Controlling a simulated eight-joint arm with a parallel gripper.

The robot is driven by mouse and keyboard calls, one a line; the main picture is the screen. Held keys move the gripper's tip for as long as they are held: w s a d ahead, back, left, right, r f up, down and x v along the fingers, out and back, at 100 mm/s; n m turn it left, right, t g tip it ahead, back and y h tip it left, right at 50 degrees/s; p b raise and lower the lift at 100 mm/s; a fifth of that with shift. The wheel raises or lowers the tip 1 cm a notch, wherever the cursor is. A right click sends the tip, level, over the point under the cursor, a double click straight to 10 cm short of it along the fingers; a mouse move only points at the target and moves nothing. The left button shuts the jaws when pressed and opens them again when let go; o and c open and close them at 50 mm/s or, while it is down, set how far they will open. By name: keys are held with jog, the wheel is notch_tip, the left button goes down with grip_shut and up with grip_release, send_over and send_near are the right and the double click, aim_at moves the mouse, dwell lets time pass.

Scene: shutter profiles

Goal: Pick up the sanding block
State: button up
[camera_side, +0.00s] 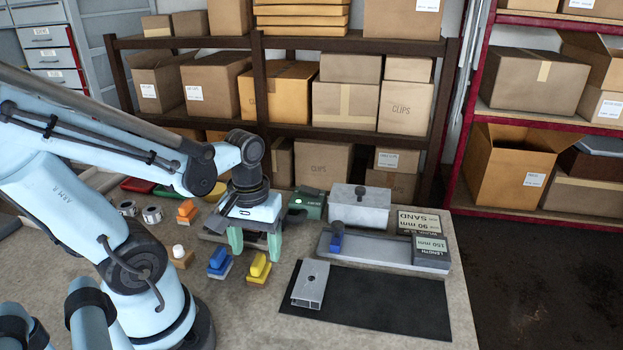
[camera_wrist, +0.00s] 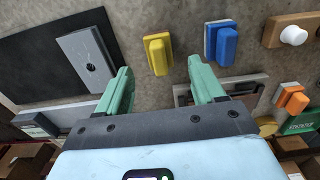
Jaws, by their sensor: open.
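My gripper (camera_side: 254,243) is open and empty above the table, with its two green fingers pointing down. In the wrist view the gripper (camera_wrist: 161,82) has a yellow block (camera_wrist: 158,54) just beyond the gap between its fingertips, apart from them. In the side view the yellow block (camera_side: 258,268) stands nearest in front of the fingers. A blue block on a grey base (camera_side: 219,262), an orange block (camera_side: 187,211) and a wooden block with a white knob (camera_side: 182,259) stand to its left. No label shows which one is the sanding block.
A black mat (camera_side: 390,305) holds a grey metal profile (camera_side: 310,284). A grey frame (camera_wrist: 240,86) lies beneath the right finger in the wrist view.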

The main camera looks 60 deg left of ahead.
aim_at(258, 260)
jog(key=shift+d+f, duration=0.1)
jog(key=shift+f, duration=2.5)
jog(key=c, duration=1.2)
jog(key=shift+c, duration=0.2)
jog(key=shift+r, duration=0.2)
jog(key=shift+r, duration=1.85)
jog(key=s+d+r, duration=0.3)
jog(key=d+r, duration=0.4)
jog(key=d, duration=0.4)
jog(key=shift+d, duration=0.15)
jog(key=shift+w, duration=0.1)
